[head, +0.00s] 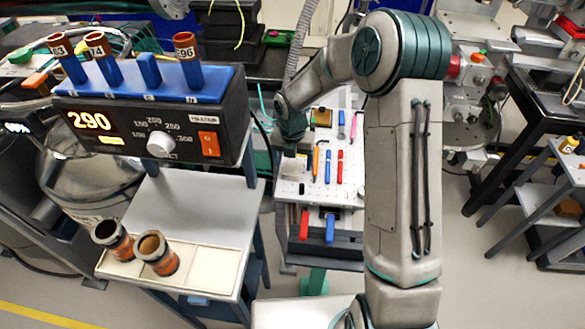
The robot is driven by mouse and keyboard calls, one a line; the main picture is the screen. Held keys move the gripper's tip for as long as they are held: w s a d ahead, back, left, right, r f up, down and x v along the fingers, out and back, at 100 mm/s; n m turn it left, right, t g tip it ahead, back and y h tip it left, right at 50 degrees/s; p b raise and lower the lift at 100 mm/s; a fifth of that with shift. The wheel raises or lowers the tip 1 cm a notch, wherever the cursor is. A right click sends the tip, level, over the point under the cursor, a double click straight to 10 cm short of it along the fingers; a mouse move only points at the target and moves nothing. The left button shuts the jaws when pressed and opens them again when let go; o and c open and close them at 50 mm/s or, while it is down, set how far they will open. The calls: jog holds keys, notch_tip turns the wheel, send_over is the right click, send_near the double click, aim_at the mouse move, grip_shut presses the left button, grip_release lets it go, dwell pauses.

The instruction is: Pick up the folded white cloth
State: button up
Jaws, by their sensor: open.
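A pale, whitish block-like shape (293,167), which may be the folded white cloth, lies at the left end of the white tool board (330,187). It is small and partly hidden, so I cannot make out folds. My gripper (291,147) is at the end of my arm, pointing down just above this shape. It is open, though its fingers are hardly visible. I cannot tell whether it touches the shape.
Pens and tools, including a blue one (328,165) and a red one (340,166), lie right of the pale shape. At left, a heater unit (150,115) stands above a grey table with two brown cups (158,253) on a cream tray (213,268). Floor shows at right.

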jog(key=shift+f, duration=0.95)
jog(key=shift+c, duration=0.2)
jog(key=c, duration=1)
jog(key=shift+r, duration=0.1)
